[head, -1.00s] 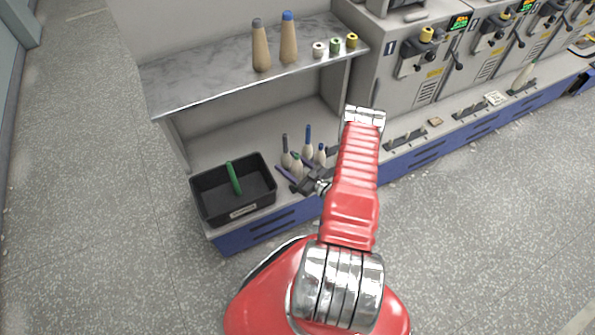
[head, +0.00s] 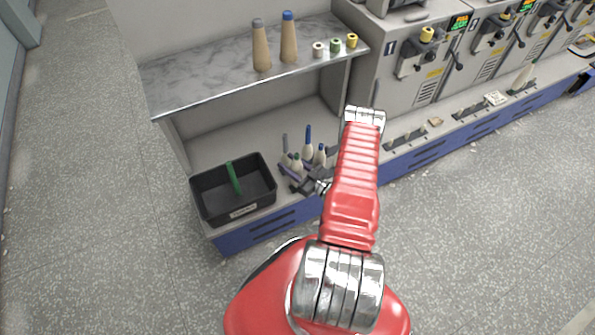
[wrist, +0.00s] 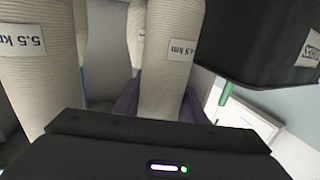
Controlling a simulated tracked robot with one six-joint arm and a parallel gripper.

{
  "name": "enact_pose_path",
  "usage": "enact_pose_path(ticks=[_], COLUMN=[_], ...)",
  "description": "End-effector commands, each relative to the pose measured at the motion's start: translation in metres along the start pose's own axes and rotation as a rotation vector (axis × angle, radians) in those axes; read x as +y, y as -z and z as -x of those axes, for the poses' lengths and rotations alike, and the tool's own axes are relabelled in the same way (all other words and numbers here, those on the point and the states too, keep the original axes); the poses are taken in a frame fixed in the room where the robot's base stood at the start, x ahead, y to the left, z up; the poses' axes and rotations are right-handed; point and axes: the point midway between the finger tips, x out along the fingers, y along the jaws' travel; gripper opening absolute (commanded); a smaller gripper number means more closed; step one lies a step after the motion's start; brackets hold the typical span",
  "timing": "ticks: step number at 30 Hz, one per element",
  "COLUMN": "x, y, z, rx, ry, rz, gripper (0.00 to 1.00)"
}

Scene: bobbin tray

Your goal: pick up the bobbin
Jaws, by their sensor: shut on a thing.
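In the wrist view that bobbin (wrist: 165,65) is in the middle, between the purple fingers, with a "km" label. Another bobbin (wrist: 28,60), labelled 5.5, stands close on the left. I cannot tell whether the held bobbin is clear of the deck.
A black tray (head: 246,212) with a green rod (head: 234,178) in it stands left of the gripper. A marble shelf (head: 215,72) above holds two tall cones and several small spools. Grey machines (head: 400,75) stand to the right. The deck behind the tray is clear.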

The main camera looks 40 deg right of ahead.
Motion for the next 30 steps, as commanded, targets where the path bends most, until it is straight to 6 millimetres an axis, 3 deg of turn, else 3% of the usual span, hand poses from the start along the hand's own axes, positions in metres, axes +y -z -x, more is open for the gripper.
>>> enact_pose_path(ticks=[14,20,30], x=[0.001,0.001,0.001], y=[0.01,0.031,0.086], z=[0.0,0.0,0.0], rx=[0.001,0.001,0.001], ry=[0.0,0.0,0.0], rz=[0.001,0.001,0.002], gripper=[0.12,0.12,0.12])
